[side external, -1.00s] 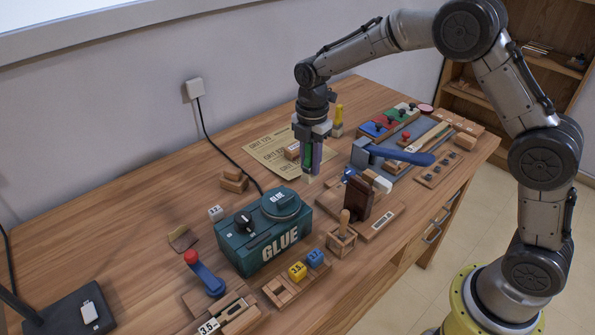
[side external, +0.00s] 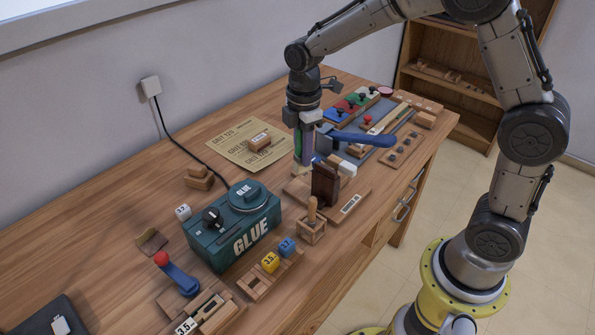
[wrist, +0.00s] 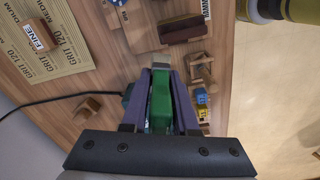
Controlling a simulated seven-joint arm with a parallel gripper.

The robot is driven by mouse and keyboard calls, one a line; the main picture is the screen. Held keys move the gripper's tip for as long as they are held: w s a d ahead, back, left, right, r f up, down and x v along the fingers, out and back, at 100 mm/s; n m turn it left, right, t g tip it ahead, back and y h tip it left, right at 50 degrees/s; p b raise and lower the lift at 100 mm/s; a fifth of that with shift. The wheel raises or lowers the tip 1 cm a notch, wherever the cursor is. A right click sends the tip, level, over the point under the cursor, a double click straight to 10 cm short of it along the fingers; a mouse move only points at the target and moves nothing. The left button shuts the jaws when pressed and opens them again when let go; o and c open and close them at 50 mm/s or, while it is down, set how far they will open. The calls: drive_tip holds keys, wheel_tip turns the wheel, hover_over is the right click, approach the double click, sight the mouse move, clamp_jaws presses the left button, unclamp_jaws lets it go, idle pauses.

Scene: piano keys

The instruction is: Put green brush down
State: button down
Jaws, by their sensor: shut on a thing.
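My gripper (side external: 304,152) points down over the middle of the bench and is shut on the green brush (wrist: 161,103). In the wrist view the green body sits between the two purple-grey fingers. In the side view only a thin green strip of the brush (side external: 298,138) shows beside the fingers. A pale tan end shows just below the fingertips, close to the bench top; I cannot tell whether it touches. The dark brown upright block (side external: 325,184) stands just right of the gripper, on a wooden base.
A blue-handled hammer (side external: 365,139) lies just right of the gripper. The green GLUE box (side external: 232,229) stands in front to the left. Grit sheets (side external: 240,142) with a FINE block (side external: 258,142) lie behind left. A wooden holder (side external: 312,228) with a peg stands in front.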

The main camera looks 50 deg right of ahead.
drive_tip(key=w+d+f+m, duration=0.2)
drive_tip(key=f+m, duration=0.4)
drive_tip(key=m, duration=0.8)
drive_tip(key=shift+w, duration=0.7)
drive_tip(key=w+r, duration=0.4)
drive_tip(key=w, duration=0.5)
drive_tip(key=f, duration=0.9)
drive_tip(key=shift+s+d+f, duration=0.15)
drive_tip(key=shift+d+f, duration=0.1)
drive_tip(key=shift+f, duration=0.15)
drive_tip(key=shift+f, duration=0.2)
